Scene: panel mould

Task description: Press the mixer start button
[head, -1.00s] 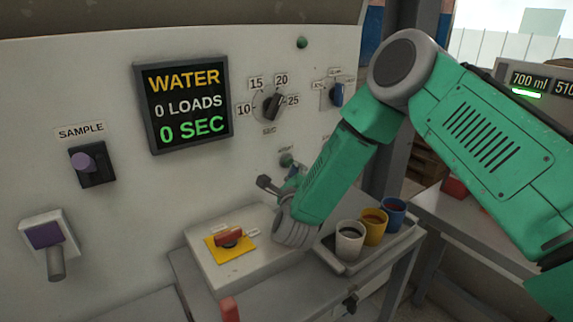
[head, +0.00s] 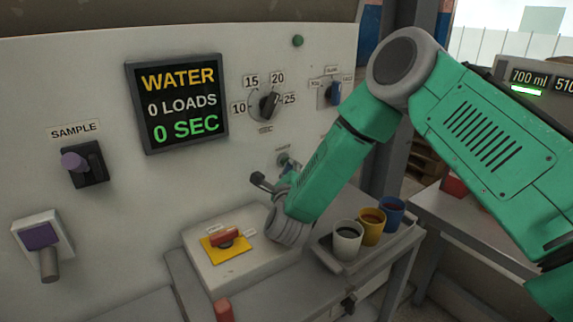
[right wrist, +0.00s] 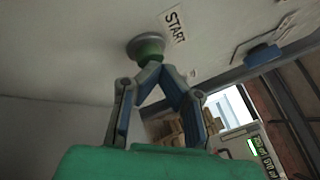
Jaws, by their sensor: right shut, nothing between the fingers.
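The mixer start button is a green button in a round grey collar, beside a START label, at the top of the right wrist view (right wrist: 150,48). In the head view its collar (head: 283,159) shows on the pale panel, just above my right gripper (head: 290,170). The right gripper is shut and empty. In the right wrist view its fingertips (right wrist: 152,68) meet right at the green button face; whether they press it in I cannot tell. The forearm partly hides the gripper in the head view. My left gripper is not in view.
A display (head: 178,104) reads WATER, 0 LOADS, 0 SEC. A timer dial (head: 269,104) and a blue selector (head: 334,93) sit on the panel. Below are a red switch on a yellow plate (head: 224,238) and a tray (head: 345,262) with three cups, close to my forearm.

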